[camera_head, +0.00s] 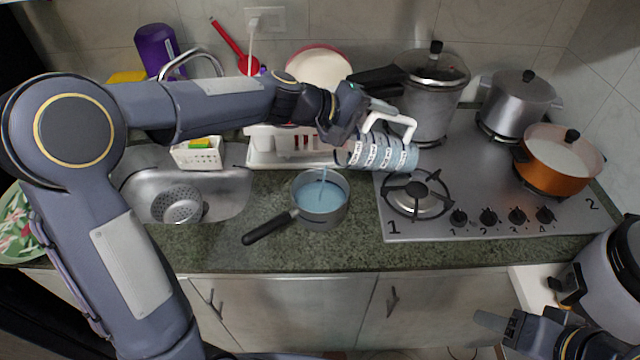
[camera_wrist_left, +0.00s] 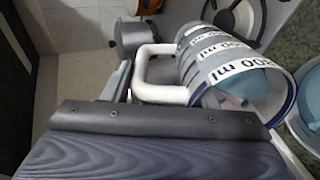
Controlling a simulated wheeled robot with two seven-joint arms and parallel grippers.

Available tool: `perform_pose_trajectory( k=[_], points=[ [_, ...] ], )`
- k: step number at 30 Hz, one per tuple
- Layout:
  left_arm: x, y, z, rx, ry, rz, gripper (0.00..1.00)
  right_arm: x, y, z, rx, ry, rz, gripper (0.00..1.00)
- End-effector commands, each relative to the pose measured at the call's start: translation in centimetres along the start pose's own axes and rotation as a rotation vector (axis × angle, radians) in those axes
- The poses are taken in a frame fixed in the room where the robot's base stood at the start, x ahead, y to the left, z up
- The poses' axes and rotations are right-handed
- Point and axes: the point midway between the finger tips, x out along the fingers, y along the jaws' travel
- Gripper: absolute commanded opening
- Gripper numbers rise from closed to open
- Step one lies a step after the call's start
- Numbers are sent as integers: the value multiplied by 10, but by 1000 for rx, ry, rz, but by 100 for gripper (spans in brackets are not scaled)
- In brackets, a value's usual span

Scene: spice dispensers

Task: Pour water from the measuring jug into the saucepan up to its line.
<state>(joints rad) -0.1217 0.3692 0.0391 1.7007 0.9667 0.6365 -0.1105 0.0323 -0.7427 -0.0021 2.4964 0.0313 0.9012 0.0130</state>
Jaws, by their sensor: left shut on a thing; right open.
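The measuring jug (camera_head: 382,153) is a clear cylinder with white marked bands and a white handle. It is tilted on its side above the counter, mouth to the left, and blue water shows inside it. My left gripper (camera_head: 374,108) is shut on its handle; the jug also shows in the left wrist view (camera_wrist_left: 222,62). A thin blue stream falls into the saucepan (camera_head: 338,219), a grey pan with a dark handle on the counter, holding blue water. I cannot make out the line inside the pan. My right gripper (camera_head: 492,330) is open and empty at the lower right.
The stove (camera_head: 470,190) is right of the saucepan, with pots on it: a pressure cooker (camera_head: 425,105), a silver pot (camera_head: 515,105) and an orange pot (camera_head: 553,170). The sink (camera_head: 228,190) lies left. A white rack (camera_head: 262,155) stands behind the saucepan.

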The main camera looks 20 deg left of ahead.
Motion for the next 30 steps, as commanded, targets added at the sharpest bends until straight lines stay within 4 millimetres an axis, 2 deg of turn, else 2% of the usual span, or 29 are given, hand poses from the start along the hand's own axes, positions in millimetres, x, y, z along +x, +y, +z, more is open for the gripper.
perform_pose_trajectory(
  k=[15, 18, 27, 30],
  points=[
    [-2, 2, 0, 1, 0, 11, 0, 2, 1, 1, 0, 0, 0, 55],
    [1, 10, 1, 2, -4, -36, 0, -20, -9, -10, 0, -1, 0, 55],
    [20, 2, 1, 2, -6, -197, 0, -67, -31, -34, 0, 0, 0, 55],
    [21, 10, 1, 5, -7, -244, 0, -82, -37, -41, 0, 0, 0, 55]
  ],
)
